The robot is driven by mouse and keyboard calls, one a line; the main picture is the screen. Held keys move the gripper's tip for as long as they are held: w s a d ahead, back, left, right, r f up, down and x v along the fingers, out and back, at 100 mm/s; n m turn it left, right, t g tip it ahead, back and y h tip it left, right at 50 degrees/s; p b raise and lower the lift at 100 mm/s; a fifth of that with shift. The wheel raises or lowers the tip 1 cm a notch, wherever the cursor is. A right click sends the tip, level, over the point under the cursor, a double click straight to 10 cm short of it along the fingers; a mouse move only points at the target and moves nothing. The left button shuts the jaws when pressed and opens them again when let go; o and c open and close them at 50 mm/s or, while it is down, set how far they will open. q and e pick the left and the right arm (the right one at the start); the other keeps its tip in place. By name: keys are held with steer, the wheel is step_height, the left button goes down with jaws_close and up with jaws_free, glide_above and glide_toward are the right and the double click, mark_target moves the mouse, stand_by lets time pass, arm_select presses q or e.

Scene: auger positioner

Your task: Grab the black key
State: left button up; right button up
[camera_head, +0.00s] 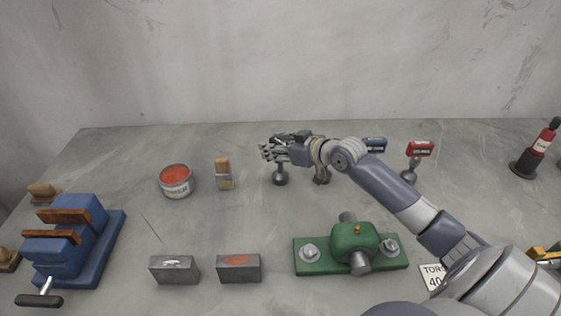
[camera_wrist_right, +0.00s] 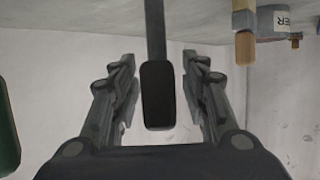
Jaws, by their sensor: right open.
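My right gripper (camera_head: 270,150) reaches in from the right over the middle of the table, above small stands with round bases. In the right wrist view the gripper (camera_wrist_right: 159,62) is open, with a finger on each side. A black rounded block on a dark stem, apparently the black key (camera_wrist_right: 158,95), stands between the fingers. I see gaps on both sides of it. In the head view the gripper hides most of this spot, and I cannot pick out the key clearly there. My left gripper is not in view.
A blue tag (camera_head: 375,144) and a red tag (camera_head: 420,149) stand right of the gripper. A brush (camera_head: 224,176) and paint can (camera_head: 175,181) stand to its left. A green mechanism (camera_head: 352,243), two grey blocks and a blue vise (camera_head: 72,240) are nearer.

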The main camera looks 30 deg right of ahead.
steer(key=shift+x, duration=1.1)
jaws_close()
steer(key=shift+r, duration=0.15)
